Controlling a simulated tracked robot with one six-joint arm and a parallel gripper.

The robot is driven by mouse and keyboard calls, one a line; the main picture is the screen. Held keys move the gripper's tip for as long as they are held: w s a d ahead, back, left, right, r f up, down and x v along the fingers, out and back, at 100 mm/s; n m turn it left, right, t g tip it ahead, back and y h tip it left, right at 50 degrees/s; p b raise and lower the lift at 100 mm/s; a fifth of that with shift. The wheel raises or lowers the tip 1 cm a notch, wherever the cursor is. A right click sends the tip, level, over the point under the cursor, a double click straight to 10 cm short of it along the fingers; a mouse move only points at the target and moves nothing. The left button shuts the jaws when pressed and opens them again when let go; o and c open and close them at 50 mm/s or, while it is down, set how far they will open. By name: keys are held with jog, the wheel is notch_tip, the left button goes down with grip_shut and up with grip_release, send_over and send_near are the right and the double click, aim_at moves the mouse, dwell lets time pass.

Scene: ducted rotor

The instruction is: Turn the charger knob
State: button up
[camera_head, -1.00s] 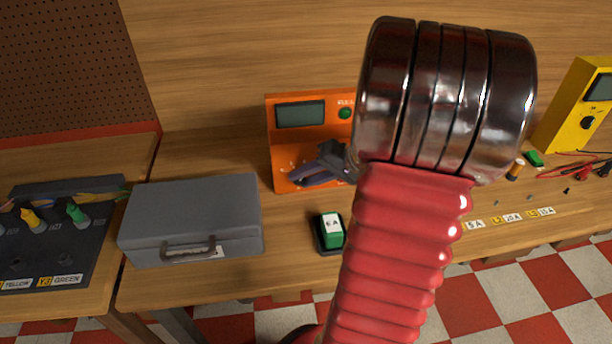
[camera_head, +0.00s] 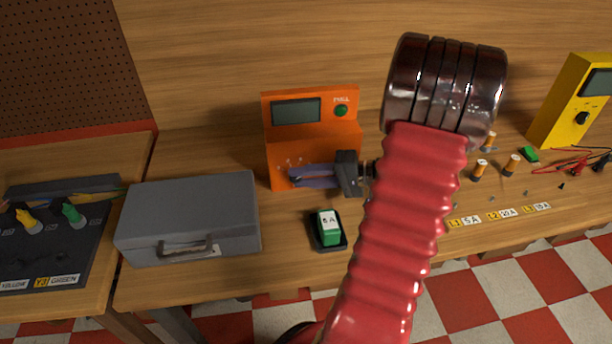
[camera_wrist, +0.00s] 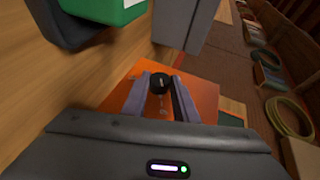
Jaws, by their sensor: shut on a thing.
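The orange charger (camera_head: 310,142) stands at the back of the bench, with a dark screen (camera_head: 296,111) and a green round FULL lamp or button (camera_head: 341,110) on its face. My gripper (camera_head: 292,174) reaches in from the right against its lower front, level with the bench. In the wrist view the black charger knob (camera_wrist: 160,83) has a pale mark and sits between the tips of my gripper (camera_wrist: 161,84), which is shut on it. In the head view my fingers hide the knob.
A green 5 A block (camera_head: 329,228) sits in a black tray (camera_head: 317,243) in front of the charger. A grey case (camera_head: 187,212) lies left. A yellow meter (camera_head: 566,112), red and black leads and several small orange-brown cylinders are on the right.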

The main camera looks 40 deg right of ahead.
jog(key=shift+s+f, duration=0.15)
jog(key=shift+f, duration=0.1)
jog(key=o, duration=1.1)
jog(key=shift+r, duration=0.1)
jog(key=shift+c, duration=0.2)
jog(key=shift+r, duration=0.1)
jog(key=shift+d, duration=0.1)
jog(key=v, duration=1.3)
jog(key=shift+s+d, duration=0.15)
jog(key=shift+s, duration=0.1)
jog(key=shift+r, duration=0.1)
